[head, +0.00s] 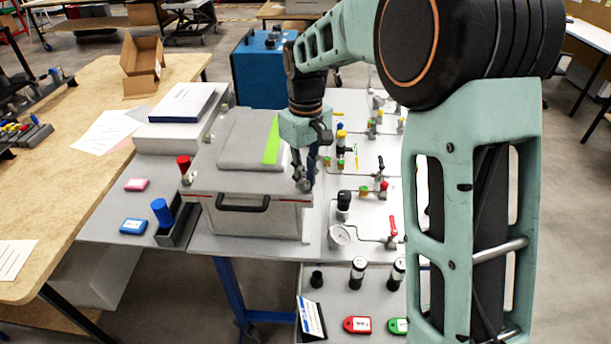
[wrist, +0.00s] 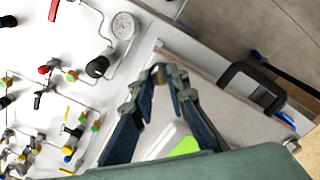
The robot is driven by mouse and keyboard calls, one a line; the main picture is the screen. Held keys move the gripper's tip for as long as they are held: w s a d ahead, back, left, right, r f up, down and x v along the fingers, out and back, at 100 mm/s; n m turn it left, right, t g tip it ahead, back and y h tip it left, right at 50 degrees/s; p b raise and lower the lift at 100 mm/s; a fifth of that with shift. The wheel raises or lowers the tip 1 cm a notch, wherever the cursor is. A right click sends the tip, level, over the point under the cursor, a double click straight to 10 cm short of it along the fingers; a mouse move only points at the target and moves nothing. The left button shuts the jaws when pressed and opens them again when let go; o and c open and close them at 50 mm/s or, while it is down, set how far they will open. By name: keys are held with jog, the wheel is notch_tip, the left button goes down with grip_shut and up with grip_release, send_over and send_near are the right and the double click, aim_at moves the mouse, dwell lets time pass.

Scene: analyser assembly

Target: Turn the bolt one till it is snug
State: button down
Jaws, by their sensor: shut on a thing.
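The grey analyser box (head: 258,222), with a black front handle (head: 242,203), stands on the bench. My gripper (head: 303,185) points down at the box's right front corner. In the wrist view the fingertips (wrist: 160,75) come close together at the lid's corner, with the handle (wrist: 252,88) to their right. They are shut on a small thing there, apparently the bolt. The fingers hide most of it, so its seating and thread cannot be told.
Right of the box is a white panel with a gauge (head: 341,236), pipes and a red-handled valve (head: 392,230), close to my gripper. A blue-handled item (head: 162,212) stands at the left.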

jog(key=m, duration=0.3)
jog(key=shift+w+r+m, duration=0.1)
jog(key=shift+r+m, duration=0.05)
jog(key=shift+m, duration=0.25)
jog(key=m, duration=0.3)
jog(key=shift+m, duration=0.3)
jog(key=m, duration=0.3)
jog(key=shift+m+p, duration=0.3)
jog(key=shift+m, duration=0.1)
jog(key=m, duration=0.3)
jog(key=shift+m, duration=0.3)
jog(key=m+p, duration=0.1)
jog(key=m, duration=0.5)
jog(key=m+p, duration=0.2)
jog(key=m, duration=0.3)
jog(key=shift+m, duration=0.4)
jog(key=c, duration=1.9)
grip_release()
